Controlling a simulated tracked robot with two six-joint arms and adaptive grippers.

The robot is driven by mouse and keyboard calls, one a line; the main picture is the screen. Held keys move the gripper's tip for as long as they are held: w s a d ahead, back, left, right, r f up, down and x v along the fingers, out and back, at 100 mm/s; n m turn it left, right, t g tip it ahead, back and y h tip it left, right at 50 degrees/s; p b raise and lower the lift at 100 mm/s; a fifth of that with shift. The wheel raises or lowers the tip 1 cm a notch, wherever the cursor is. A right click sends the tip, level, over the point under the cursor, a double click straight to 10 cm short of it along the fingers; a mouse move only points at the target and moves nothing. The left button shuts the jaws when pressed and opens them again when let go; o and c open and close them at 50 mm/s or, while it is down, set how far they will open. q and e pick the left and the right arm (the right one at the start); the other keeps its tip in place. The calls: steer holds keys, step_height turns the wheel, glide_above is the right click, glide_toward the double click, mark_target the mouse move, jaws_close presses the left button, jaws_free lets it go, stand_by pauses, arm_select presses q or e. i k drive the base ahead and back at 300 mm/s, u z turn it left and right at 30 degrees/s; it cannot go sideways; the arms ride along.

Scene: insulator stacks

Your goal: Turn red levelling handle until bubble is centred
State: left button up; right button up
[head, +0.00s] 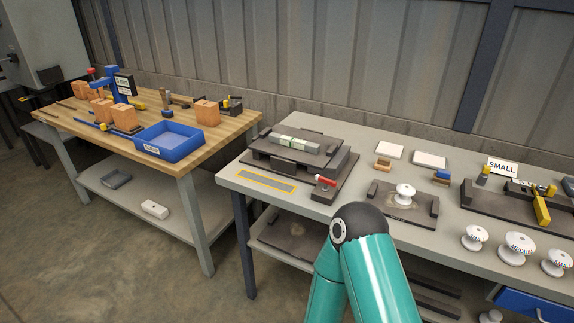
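The red levelling handle (324,180) sticks out at the front right corner of a dark levelling plate (262,150) on the grey bench. A pale green-grey block (295,142), perhaps the level, lies across the top of the plate. Its bubble is too small to make out. A teal arm link of mine with a dark joint rises at the bottom centre, in front of the bench and below the handle. Neither gripper shows in the head view, and nothing is touching the handle.
To the handle's right, a white insulator (405,192) stands on a dark tray (377,206). Several white insulators line the bench's front right, near a SMALL sign (503,167). A wooden table (88,122) with a blue bin (169,141) stands left. A yellow-edged strip (268,183) lies before the plate.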

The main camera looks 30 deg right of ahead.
mark_target(326, 181)
steer(key=z, duration=0.2)
steer(key=i, duration=1.05)
steer(key=z, duration=0.7)
